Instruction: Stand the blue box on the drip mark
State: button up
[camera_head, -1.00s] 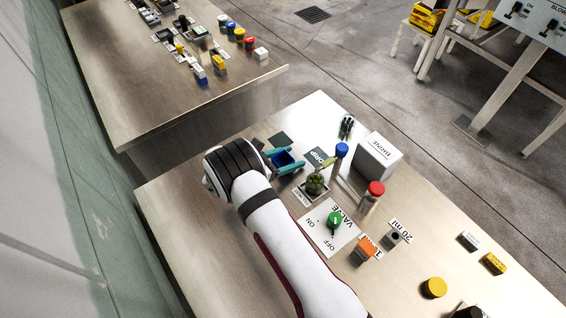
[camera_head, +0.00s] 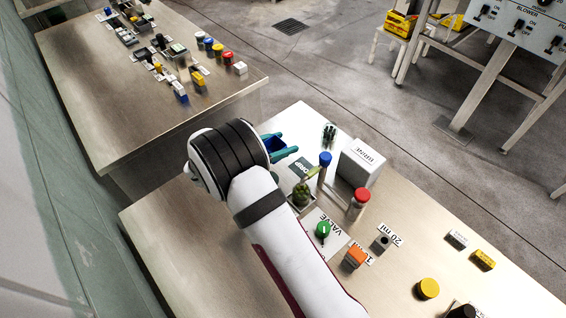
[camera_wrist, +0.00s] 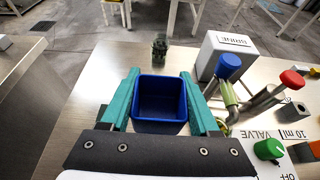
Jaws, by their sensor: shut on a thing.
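The blue box (camera_head: 279,146) is an open-topped square cup. In the wrist view the blue box (camera_wrist: 160,98) sits upright between the two teal fingers of my gripper (camera_wrist: 159,74), which are shut on its sides. My gripper (camera_head: 282,144) is partly hidden by my own wrist in the head view. The drip mark, a dark green patch lettered DRIP (camera_head: 303,169), lies on the table to the lower right of the box in the head view. It is partly covered by nearby things and I cannot make it out in the wrist view.
A dark green bristly thing (camera_head: 329,133) stands behind.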

send_over(307, 163)
notch_tip(307, 163, down, 10)
jog(key=shift+d+r, duration=0.1)
jog(key=o, duration=1.3)
jog(key=shift+o, duration=0.2)
jog(key=shift+r, duration=0.1)
jog(key=v, duration=1.2)
